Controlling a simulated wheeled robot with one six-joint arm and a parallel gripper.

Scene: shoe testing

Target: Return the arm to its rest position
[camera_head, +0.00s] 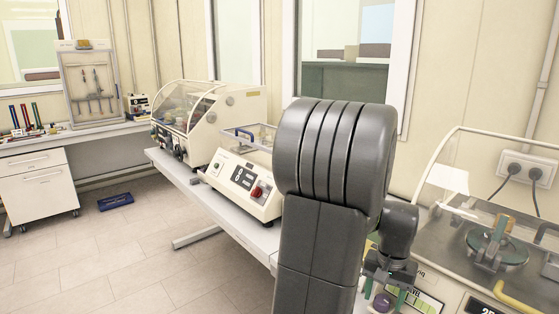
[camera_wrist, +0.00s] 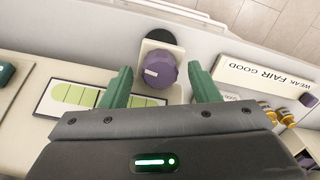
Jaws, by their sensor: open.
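My arm rises in the middle of the head view and hides part of the bench behind it. My gripper (camera_head: 391,294) is low, in front of the machine at the right. In the wrist view my gripper (camera_wrist: 163,88) is open, with its two green fingers apart. A purple knob (camera_wrist: 160,70) lies between and beyond the fingertips on the machine's front panel. The knob (camera_head: 382,302) also shows in the head view, next to the gripper. I cannot tell whether the fingers touch it.
The machine at the right (camera_head: 420,255) has a clear raised cover and a round fixture. A panel with a dial knob (camera_head: 243,180) and a domed machine (camera_head: 195,115) stand on the bench to the left. The floor (camera_head: 120,250) at the left is mostly clear.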

